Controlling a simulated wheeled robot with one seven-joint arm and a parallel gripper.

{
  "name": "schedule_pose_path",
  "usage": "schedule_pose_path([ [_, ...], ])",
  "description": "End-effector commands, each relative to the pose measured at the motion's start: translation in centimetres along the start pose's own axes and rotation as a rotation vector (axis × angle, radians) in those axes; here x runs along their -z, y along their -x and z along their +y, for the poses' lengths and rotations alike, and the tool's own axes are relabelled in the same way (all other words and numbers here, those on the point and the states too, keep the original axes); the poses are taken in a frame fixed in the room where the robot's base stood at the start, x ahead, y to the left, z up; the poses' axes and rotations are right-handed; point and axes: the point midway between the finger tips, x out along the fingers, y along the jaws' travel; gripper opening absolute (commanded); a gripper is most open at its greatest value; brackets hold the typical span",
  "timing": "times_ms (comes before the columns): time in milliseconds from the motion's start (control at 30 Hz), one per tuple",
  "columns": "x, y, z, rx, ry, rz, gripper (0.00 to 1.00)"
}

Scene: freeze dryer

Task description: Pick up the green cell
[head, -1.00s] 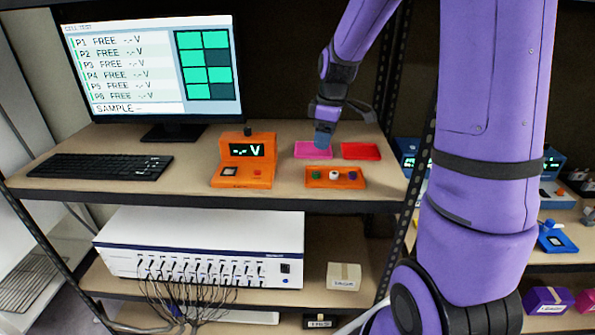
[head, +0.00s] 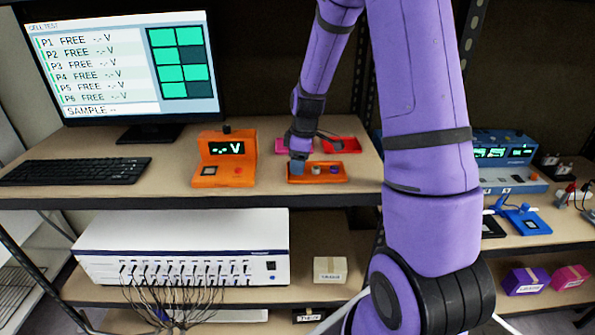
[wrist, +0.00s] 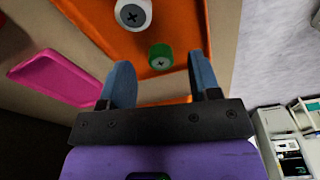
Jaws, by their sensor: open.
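The green cell (wrist: 160,57) has a green rim and a pale top with a dark cross. In the wrist view it stands in the orange tray (wrist: 181,100), in line with the gap between my fingertips. My gripper (wrist: 164,75) is open, one blue finger on either side of that gap, with nothing held. I cannot tell how far the tips are above the cell. A white cell (wrist: 133,14) stands beside it. In the head view my gripper (head: 298,165) is over the left end of the orange tray (head: 340,179) and hides the green cell.
A pink tray (wrist: 55,78) and a red tray (head: 343,145) lie behind the orange tray. A purple cell (head: 333,169) sits at its right. An orange tester (head: 224,160) stands left of my gripper, with a monitor (head: 125,60) and keyboard (head: 72,171) farther left.

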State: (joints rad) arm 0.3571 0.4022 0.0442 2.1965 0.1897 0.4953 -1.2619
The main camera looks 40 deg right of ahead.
Motion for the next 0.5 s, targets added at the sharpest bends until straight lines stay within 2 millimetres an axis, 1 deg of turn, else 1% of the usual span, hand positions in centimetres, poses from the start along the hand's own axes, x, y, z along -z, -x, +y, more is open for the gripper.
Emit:
schedule_pose_path([
  [33,0.01,-0.64,-0.07,0.003,0.000,-0.001,0.57],
  [133,0.03,-1.26,-0.04,0.001,0.000,0.000,0.57],
  [367,0.04,-1.42,-0.04,0.000,0.000,0.000,0.57],
  [400,0.04,-1.42,-0.04,0.000,0.000,0.000,0.55],
  [467,0.04,-1.41,-0.04,0.000,0.000,0.000,0.41],
  [500,0.04,-1.41,-0.05,0.000,0.000,0.000,0.32],
])
